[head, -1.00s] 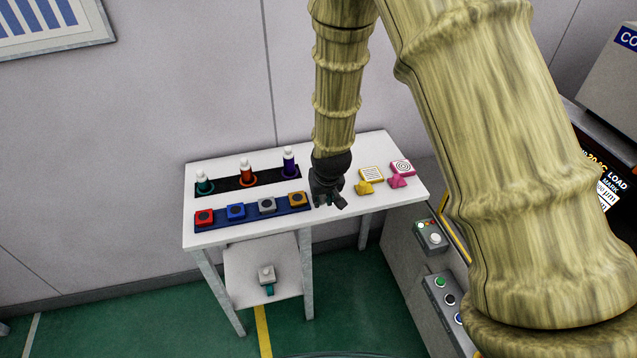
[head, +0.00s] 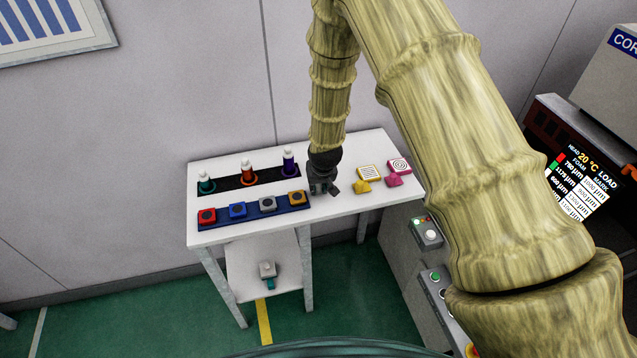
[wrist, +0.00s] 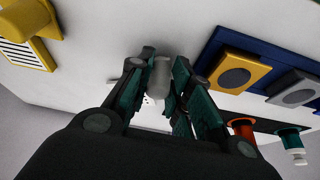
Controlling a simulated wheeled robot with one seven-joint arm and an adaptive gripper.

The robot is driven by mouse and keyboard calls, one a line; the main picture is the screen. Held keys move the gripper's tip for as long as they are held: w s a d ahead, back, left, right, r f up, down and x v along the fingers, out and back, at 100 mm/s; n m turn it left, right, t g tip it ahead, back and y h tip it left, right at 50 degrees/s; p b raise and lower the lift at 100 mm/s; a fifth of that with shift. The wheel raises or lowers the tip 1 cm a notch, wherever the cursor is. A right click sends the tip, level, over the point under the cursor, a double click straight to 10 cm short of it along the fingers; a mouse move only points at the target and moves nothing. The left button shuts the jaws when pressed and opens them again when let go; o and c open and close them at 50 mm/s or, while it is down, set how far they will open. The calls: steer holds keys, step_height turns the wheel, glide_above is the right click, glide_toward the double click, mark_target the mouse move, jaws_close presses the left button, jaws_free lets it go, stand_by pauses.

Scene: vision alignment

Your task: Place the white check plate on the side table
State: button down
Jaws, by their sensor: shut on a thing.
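My gripper (head: 325,189) is over the white side table (head: 345,205), between the row of coloured blocks and the yellow plate. In the wrist view its fingers (wrist: 157,88) are shut on a pale grey-white knob, which I take to be the handle of the white check plate (wrist: 159,75). A pale surface with small dark dots shows just below the knob, between the fingers. The rest of the plate is hidden by the fingers. I cannot tell whether it touches the tabletop.
A yellow lined plate (head: 368,173) and a pink ringed plate (head: 398,166) lie to the right. A blue tray (head: 223,222) with several blocks and a black rack (head: 222,187) with 3 bottles are to the left.

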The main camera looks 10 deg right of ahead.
steer(key=shift+f, duration=0.25)
steer(key=c, duration=1.3)
jaws_free()
steer(key=shift+r, duration=0.25)
steer(key=b+v, duration=0.4)
steer(key=v, duration=0.8)
steer(key=shift+s+f, duration=0.1)
steer(key=shift+f, duration=0.05)
steer(key=s+d+f+g, duration=0.1)
steer(key=s+d+f, duration=0.1)
steer(key=s+f, duration=0.95)
steer(key=s+d+f+g, duration=0.1)
steer(key=s+f, duration=0.4)
steer(key=s, duration=0.5)
steer(key=s+d+f+g, duration=0.1)
steer(key=s+f, duration=0.4)
steer(key=s, duration=0.5)
steer(key=s+d+f+g, duration=0.1)
steer(key=s+f, duration=0.5)
steer(key=s, duration=0.4)
steer(key=shift+d, duration=0.3)
